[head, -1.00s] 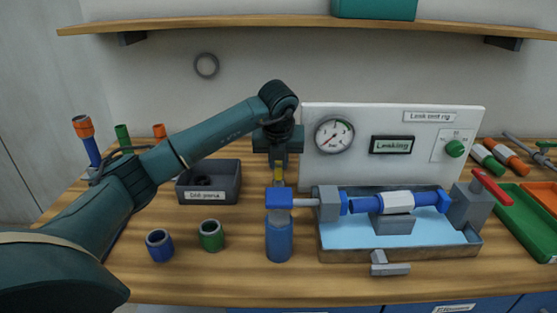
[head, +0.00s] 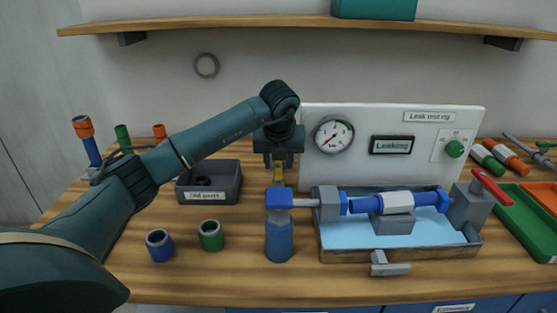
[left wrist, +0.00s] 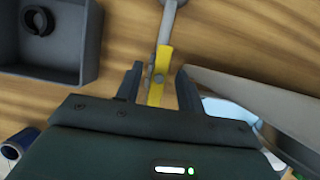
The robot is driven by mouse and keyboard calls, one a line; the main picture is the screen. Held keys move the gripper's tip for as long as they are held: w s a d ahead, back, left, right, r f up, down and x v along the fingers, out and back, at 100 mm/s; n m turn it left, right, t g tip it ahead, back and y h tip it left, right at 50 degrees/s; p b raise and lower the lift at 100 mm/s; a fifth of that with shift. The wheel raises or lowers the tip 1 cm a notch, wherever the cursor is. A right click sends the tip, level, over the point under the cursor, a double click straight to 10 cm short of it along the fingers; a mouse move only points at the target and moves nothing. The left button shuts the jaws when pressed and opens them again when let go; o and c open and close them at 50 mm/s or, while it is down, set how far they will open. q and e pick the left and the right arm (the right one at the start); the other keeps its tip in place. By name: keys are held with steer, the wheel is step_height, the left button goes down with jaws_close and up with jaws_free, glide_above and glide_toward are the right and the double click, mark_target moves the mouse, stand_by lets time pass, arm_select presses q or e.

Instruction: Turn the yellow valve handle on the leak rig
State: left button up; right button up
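The yellow valve handle (head: 279,177) sits behind the blue fitting at the left end of the leak rig (head: 398,202). It also shows in the left wrist view (left wrist: 158,82), running lengthwise between the fingers. My left gripper (head: 278,164) is open above the handle. In the left wrist view its fingers (left wrist: 160,84) stand on both sides of the handle, with a visible gap on each side. The rig's sign (head: 392,145) reads "Leaking". My right gripper is not in view.
A dark parts bin (head: 209,189) stands left of the handle. A blue bottle (head: 279,241) stands in front of it. The white rig panel (head: 375,170) rises close on the right. A red lever (head: 491,187) is at the rig's right end. Loose blue and green rings lie at front left.

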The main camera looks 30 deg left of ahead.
arm_select(q)
steer(key=shift+r, duration=0.1)
steer(key=v, duration=1.3)
steer(key=shift+o, duration=0.2)
steer(key=shift+w, duration=0.1)
steer(key=shift+o, duration=0.7)
steer(key=shift+a, duration=0.1)
steer(key=w+f+m, duration=0.1)
steer(key=f, duration=0.3)
steer(key=w+a+f+m+h, duration=0.1)
steer(key=f+m, duration=0.1)
steer(key=f, duration=0.2)
steer(key=w+a+f+m, duration=0.1)
steer(key=f, duration=0.3)
steer(key=shift+w+a+m+h, duration=0.2)
steer(key=shift+m+h, duration=0.1)
steer(key=shift+h, duration=0.1)
steer(key=shift+c, duration=0.3)
